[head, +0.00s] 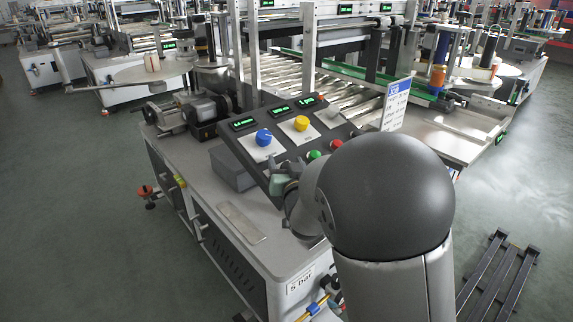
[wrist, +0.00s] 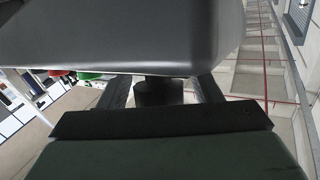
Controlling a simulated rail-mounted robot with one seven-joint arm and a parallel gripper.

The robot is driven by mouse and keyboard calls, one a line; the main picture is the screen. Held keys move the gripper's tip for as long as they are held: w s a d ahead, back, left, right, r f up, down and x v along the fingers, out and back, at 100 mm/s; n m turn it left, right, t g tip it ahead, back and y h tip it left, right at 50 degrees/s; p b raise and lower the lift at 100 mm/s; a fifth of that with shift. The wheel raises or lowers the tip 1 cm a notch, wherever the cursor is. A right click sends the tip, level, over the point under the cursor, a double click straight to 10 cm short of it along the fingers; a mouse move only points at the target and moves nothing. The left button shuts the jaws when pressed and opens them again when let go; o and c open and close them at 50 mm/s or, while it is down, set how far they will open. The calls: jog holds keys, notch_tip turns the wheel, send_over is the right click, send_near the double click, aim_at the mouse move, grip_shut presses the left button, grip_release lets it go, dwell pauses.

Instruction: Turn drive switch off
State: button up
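The control panel (head: 240,142) slopes on top of the machine in the head view. My gripper (head: 288,172) is at the panel's lower front corner, below the blue knob and left of the green button. In the wrist view a dark cylindrical knob (wrist: 160,92), apparently the drive switch, stands between the two fingers of my gripper (wrist: 163,88). The fingers are apart, one on each side, with narrow gaps showing beside the knob. My gripper hides this knob in the head view, and its pointer is not visible, so its setting cannot be told.
A blue knob (head: 263,137) and a yellow knob (head: 301,123) sit higher on the panel. A green button (head: 313,155) and a red button (head: 336,144) are close to my gripper. A white sign (head: 395,105) stands behind.

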jog(key=c, duration=0.9)
jog(key=shift+o, duration=0.2)
